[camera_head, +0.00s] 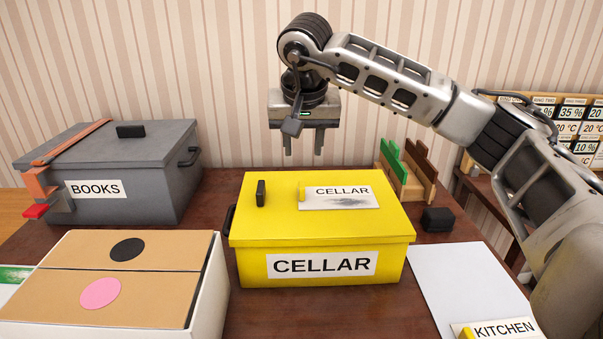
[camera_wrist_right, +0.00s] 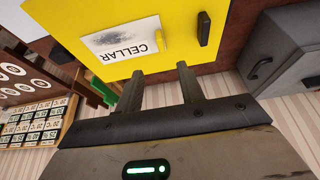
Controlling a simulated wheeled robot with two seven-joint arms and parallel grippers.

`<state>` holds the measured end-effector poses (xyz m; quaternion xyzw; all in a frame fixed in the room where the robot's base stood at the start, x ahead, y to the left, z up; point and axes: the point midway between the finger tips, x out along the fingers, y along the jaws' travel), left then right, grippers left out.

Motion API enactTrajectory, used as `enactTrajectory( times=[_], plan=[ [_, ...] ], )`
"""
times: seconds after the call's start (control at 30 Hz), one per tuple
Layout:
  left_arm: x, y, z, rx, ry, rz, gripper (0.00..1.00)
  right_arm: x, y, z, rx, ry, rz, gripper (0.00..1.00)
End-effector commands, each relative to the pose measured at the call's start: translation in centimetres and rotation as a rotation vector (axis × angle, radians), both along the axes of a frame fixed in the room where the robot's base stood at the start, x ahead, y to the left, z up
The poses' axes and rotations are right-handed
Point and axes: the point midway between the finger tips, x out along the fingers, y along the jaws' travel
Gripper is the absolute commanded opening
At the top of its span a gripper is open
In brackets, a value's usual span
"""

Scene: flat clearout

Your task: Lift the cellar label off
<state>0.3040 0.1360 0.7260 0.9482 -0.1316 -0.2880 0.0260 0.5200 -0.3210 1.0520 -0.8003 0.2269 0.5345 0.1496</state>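The cellar label (camera_head: 340,198) is a white card with a dark smudge and a small yellow tab at its left end. It lies on the lid of the yellow box (camera_head: 260,255), whose front bears a second white CELLAR sign (camera_head: 322,264). The label shows upside down in the right wrist view (camera_wrist_right: 122,40). My right gripper (camera_head: 304,150) hangs above and behind the yellow box, fingers pointing down, apart and empty. In the right wrist view its fingers (camera_wrist_right: 160,82) stand apart with nothing between them. My left gripper is not in view.
A grey BOOKS box (camera_head: 150,150) stands at the back left. A cardboard-topped white box (camera_head: 215,290) is at the front left. A white board (camera_head: 450,280) with a KITCHEN label (camera_head: 500,330) lies at the right. A wooden rack (camera_head: 410,175) and black block (camera_head: 437,219) stand right of the yellow box.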

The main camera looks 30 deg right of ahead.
Motion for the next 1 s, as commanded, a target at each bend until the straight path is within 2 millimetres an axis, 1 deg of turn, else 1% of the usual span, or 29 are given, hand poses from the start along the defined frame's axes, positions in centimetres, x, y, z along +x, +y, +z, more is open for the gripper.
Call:
enactTrajectory(
  times=[0.03, 0.2, 0.4, 0.5, 0.6, 0.7, 1.0],
  plan=[
    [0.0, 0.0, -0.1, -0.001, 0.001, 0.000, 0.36, 0.3, -0.3, -1.2, 0.001, 0.006, -0.002, 0.38],
    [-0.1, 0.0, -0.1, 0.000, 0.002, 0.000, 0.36, 1.4, -0.9, -4.3, 0.001, 0.004, -0.001, 0.38],
    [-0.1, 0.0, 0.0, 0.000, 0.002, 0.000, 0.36, 2.7, -1.7, -7.8, 0.002, 0.002, -0.001, 0.38],
    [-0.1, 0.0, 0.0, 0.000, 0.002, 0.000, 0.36, 3.2, -2.0, -9.3, 0.003, 0.002, -0.001, 0.38],
    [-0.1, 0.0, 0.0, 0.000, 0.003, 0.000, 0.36, 3.6, -2.2, -10.4, 0.002, 0.002, 0.000, 0.38],
    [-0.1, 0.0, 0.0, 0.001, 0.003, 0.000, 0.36, 3.9, -2.4, -11.0, 0.002, 0.000, 0.001, 0.38],
    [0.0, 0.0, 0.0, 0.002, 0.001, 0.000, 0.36, 4.0, -2.4, -11.5, 0.003, -0.001, 0.001, 0.38]
  ],
)
